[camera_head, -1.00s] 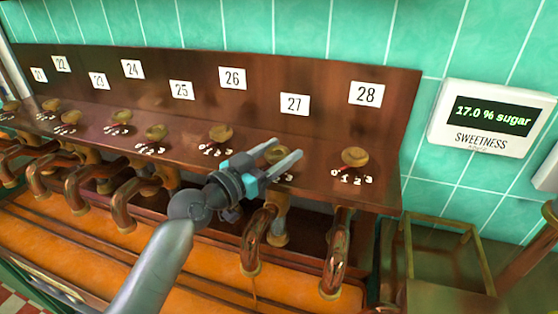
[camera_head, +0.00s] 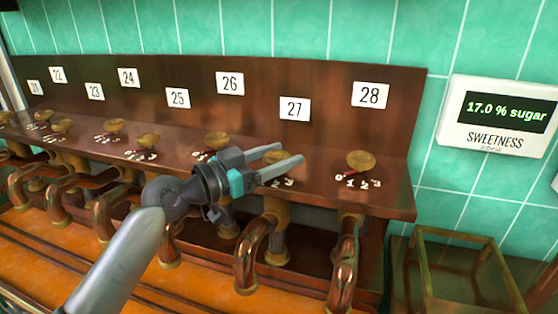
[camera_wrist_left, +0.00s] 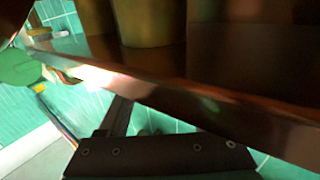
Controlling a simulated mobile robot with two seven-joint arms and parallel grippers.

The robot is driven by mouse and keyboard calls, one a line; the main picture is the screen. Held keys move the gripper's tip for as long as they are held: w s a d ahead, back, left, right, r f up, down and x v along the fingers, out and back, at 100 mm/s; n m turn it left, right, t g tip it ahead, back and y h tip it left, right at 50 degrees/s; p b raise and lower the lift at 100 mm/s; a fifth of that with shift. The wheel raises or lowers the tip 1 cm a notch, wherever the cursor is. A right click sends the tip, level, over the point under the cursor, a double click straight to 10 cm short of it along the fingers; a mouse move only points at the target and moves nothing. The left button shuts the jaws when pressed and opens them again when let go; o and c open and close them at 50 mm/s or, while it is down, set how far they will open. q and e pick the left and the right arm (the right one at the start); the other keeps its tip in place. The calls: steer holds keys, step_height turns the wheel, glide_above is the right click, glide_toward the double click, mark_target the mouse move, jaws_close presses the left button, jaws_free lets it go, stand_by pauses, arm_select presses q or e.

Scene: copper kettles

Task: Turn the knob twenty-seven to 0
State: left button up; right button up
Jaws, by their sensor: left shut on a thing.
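Knob twenty-seven (camera_head: 274,156) is a round brass knob on the copper ledge below the white label 27 (camera_head: 294,109). My left gripper (camera_head: 291,153) is shut on it, one finger on its far side and one on its near side. The fingers hide much of the knob and part of its scale; only the digits 2 and 3 (camera_head: 282,183) show, so I cannot read its setting. In the left wrist view, dark gripper parts (camera_wrist_left: 160,155) show at the bottom and the knob cannot be made out. My right gripper is not in view.
Knob 28 (camera_head: 360,161) stands to the right and knob 26 (camera_head: 217,140) to the left, close to my gripper. Copper pipes (camera_head: 252,255) curve down in front of the ledge. A sweetness display (camera_head: 497,114) on the tiled wall reads 17.0 % sugar.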

mark_target(279, 153)
arm_select(q)
steer(key=o, duration=1.4)
steer(key=shift+c, duration=0.2)
steer(key=shift+r, duration=0.1)
step_height(279, 153, up, 20)
steer(key=p, duration=0.4)
